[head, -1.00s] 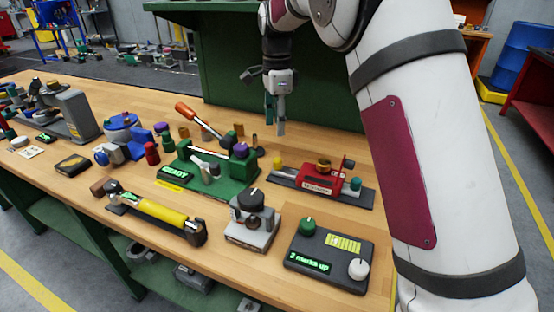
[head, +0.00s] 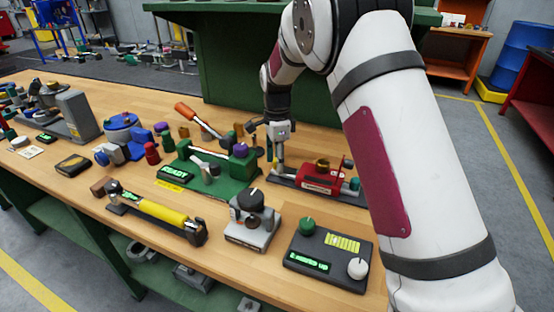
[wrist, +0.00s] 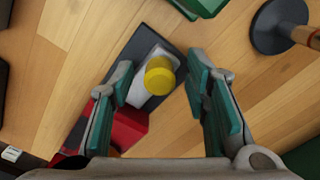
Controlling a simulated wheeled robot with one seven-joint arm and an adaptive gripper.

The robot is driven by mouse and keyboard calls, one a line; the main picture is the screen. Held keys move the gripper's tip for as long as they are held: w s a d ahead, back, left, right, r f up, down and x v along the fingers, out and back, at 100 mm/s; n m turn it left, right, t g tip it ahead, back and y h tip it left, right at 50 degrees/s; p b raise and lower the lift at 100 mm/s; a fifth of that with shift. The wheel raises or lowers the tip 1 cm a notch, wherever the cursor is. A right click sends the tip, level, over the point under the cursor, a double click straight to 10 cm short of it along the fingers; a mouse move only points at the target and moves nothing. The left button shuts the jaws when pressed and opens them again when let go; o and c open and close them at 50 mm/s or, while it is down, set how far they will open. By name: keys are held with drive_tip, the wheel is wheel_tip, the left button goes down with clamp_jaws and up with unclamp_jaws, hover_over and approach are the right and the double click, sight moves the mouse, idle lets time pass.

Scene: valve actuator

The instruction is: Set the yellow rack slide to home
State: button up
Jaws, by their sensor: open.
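The yellow knob (wrist: 159,75) of the slide stands upright on a light grey block (wrist: 148,88), on the dark base (wrist: 178,42) of the red unit. It lies between the fingers of my gripper (wrist: 161,80) in the wrist view, with space visible on both sides. My gripper (head: 279,163) is open over the left end of the red unit (head: 321,179) in the head view, where it hides the knob. I cannot tell how far the fingertips are above the block.
A green unit with an orange-handled lever (head: 197,120) stands just left of my gripper. A round dark base with a post (wrist: 279,25) is near the right finger. A control box (head: 327,258) with green and white knobs stands in front. A yellow-barrelled device (head: 163,212) lies front left.

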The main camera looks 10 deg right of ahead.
sight(289, 171)
clamp_jaws()
drive_tip(key=s+d, duration=0.1)
drive_tip(key=s+d+p, duration=0.1)
drive_tip(key=d, duration=0.1)
drive_tip(key=shift+r, duration=0.1)
drive_tip(key=shift+s+d, duration=0.1)
drive_tip(key=shift+d, duration=0.05)
unclamp_jaws()
